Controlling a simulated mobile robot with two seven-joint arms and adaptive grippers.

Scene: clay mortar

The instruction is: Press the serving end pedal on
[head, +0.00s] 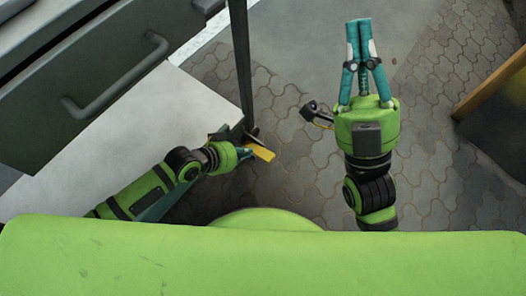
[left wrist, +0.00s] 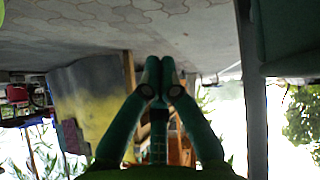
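A small yellow pedal-like plate (head: 262,152) shows low near the foot of a dark post in the head view. My left gripper (head: 245,153) is right beside it, partly hidden by its own wrist; I cannot tell whether they touch. In the left wrist view my left gripper's fingers (left wrist: 159,64) meet at the tips, with nothing seen between them. The pedal is not clearly seen in that view. My right gripper (head: 359,24) points away over the paving, its fingertips together and empty.
A dark grey cabinet front with a bar handle (head: 118,78) and a pale panel (head: 135,120) stand at the left. The dark post (head: 241,65) rises beside the left gripper. A wooden-edged object (head: 492,85) is at the far right. Paved floor (head: 435,150) is clear around my right arm.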

